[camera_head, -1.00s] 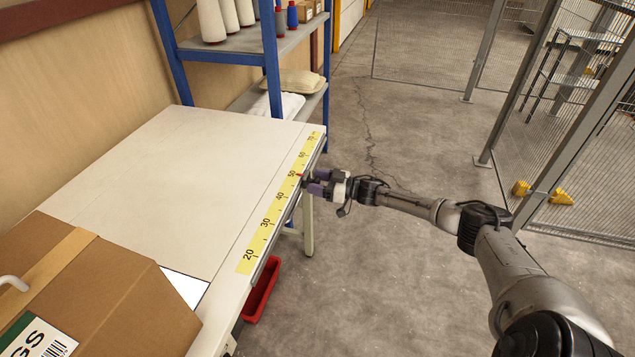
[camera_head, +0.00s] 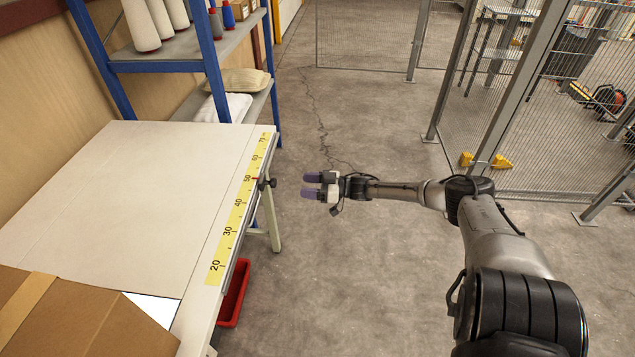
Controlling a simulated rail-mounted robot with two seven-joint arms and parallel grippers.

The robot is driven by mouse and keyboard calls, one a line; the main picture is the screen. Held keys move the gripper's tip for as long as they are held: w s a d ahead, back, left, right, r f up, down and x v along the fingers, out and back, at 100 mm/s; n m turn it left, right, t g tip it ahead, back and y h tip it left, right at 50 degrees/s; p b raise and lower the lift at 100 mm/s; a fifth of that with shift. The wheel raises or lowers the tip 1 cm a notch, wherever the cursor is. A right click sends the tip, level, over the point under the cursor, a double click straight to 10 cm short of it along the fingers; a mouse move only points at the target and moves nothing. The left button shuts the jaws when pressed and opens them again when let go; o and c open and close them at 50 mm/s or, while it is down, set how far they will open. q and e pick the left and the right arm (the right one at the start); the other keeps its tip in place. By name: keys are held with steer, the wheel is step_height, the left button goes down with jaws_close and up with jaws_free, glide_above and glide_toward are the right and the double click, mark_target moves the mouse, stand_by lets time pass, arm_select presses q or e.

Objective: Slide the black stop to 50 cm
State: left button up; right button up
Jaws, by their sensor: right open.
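The black stop (camera_head: 267,184) sits on the right edge of the table, with a small red pointer on its table side. The pointer is at about the 50 mark of the yellow scale (camera_head: 238,205). My right gripper (camera_head: 306,186) is open and empty, to the right of the stop and clear of it, with its purple fingertips facing the table. My left gripper is not in view.
The pale table (camera_head: 130,190) carries a cardboard box (camera_head: 75,320) at the front left. A blue-framed shelf (camera_head: 215,60) with thread cones stands behind it. A red bin (camera_head: 233,293) is below the table edge. Open floor lies around my right gripper.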

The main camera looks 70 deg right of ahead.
steer(key=v, duration=0.2)
steer(key=shift+s+d+p, duration=0.1)
steer(key=shift+s+p, duration=0.25)
stand_by(0.6)
